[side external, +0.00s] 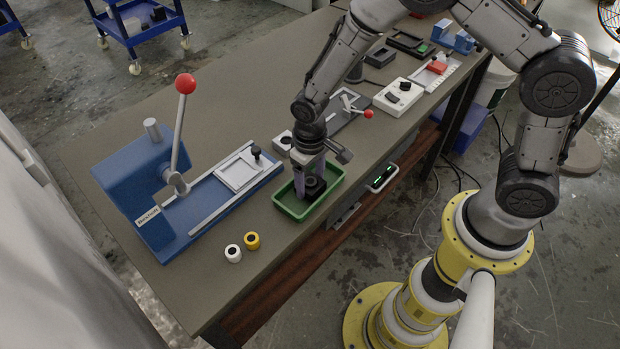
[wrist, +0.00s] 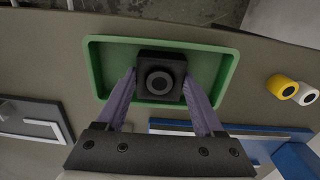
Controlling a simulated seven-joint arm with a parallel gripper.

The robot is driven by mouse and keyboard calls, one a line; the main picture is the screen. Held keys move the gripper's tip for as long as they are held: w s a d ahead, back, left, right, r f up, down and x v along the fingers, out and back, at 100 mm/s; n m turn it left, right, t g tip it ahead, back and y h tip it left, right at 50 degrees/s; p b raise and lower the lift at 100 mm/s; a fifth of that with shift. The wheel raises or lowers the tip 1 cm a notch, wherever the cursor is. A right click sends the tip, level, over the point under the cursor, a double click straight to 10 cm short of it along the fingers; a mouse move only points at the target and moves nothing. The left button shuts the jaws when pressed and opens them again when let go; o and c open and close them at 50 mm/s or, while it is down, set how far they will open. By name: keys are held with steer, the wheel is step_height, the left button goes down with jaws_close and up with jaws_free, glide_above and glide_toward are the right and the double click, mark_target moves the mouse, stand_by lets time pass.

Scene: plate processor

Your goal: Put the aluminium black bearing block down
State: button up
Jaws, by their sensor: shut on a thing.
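The black bearing block (wrist: 160,77) is a dark square block with a round grey-ringed bore. My gripper (wrist: 160,88) is shut on it, with one purple finger against each side. In the wrist view the block shows within the outline of the green tray (wrist: 92,68). In the side view the block (side external: 312,187) and my gripper (side external: 309,184) are over the middle of the green tray (side external: 298,216), low and inside its rim. I cannot tell whether the block touches the tray floor.
A blue press (side external: 140,190) with a red-knobbed lever (side external: 185,84) stands left of the tray. White (side external: 233,253) and yellow (side external: 252,241) rollers stand near the bench's front edge. A white switch box (side external: 398,96) and other fixtures lie to the right. Bare bench surrounds the rollers.

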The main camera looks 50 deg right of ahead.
steer(key=shift+f, duration=0.15)
steer(key=o, duration=1.6)
step_height(320, 180, up, 12)
steer(key=r, duration=0.1)
steer(key=s+d+r+t, duration=0.1)
steer(key=s+d+r, duration=0.25)
steer(key=r, duration=0.25)
steer(key=s+d+r+t, duration=0.2)
steer(key=s+d+r, duration=0.15)
steer(key=r, duration=0.25)
steer(key=s+d+r+t, duration=0.1)
steer(key=s, duration=0.3)
steer(key=s+d+r, duration=0.1)
steer(key=s, duration=0.3)
steer(key=s+d+r+t, duration=0.1)
steer(key=s+r, duration=0.1)
steer(key=s, duration=0.2)
steer(key=shift+s+d+t, duration=0.2)
steer(key=shift+s+t, duration=0.1)
steer(key=shift+s, duration=0.05)
